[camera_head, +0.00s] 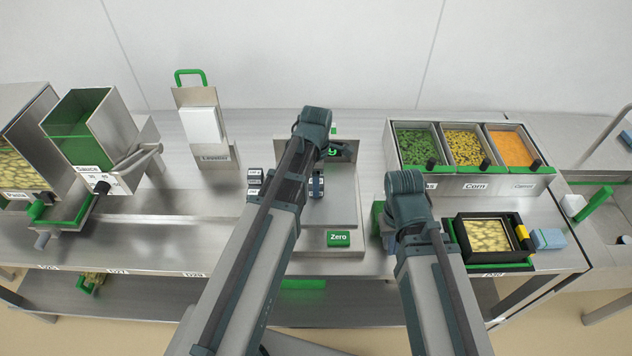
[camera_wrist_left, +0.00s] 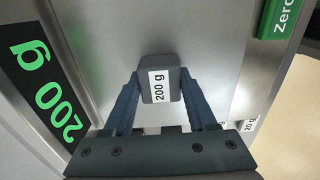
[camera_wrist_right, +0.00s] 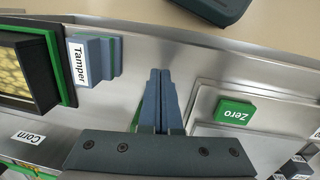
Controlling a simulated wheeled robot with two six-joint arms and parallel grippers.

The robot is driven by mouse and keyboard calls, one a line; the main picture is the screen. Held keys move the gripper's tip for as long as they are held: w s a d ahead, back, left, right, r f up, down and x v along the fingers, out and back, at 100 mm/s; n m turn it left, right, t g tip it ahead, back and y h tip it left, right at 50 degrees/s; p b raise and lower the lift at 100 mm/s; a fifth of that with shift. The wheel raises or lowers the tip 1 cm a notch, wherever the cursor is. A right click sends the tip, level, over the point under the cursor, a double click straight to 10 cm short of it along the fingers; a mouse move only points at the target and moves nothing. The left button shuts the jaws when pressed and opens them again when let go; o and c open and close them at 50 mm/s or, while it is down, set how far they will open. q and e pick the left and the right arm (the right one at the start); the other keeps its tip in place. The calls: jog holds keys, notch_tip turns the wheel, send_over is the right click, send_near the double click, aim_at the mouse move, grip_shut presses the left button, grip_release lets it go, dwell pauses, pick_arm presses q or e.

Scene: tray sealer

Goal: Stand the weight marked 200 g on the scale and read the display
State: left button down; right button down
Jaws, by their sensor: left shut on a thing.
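The dark grey weight marked 200 g (camera_wrist_left: 160,84) is between the fingers of my left gripper (camera_wrist_left: 158,98), which is shut on it. In the head view the weight (camera_head: 317,186) is on the scale's steel plate (camera_head: 341,205). The scale display (camera_wrist_left: 42,92) reads 200 g in green in the left wrist view; my left wrist mostly covers it in the head view. The green Zero button (camera_head: 338,238) is at the scale's front. My right gripper (camera_wrist_right: 160,98) is shut and empty, right of the scale.
Other small dark weights (camera_head: 254,181) stand left of the scale. A blue tamper (camera_wrist_right: 88,60) and a black-framed tray (camera_head: 457,242) are right of my right gripper. Corn and other food bins (camera_head: 478,184) stand behind. The sauce dispenser (camera_head: 122,142) and lidding stand (camera_head: 214,158) are on the left.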

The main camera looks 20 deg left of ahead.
pick_arm(q)
jog(key=shift+c, duration=0.6)
grip_release()
jog(key=c, duration=0.3)
jog(key=shift+r, duration=0.1)
notch_tip(320, 180, up, 7)
jog(key=p, duration=0.7)
pick_arm(e)
notch_tip(320, 180, up, 7)
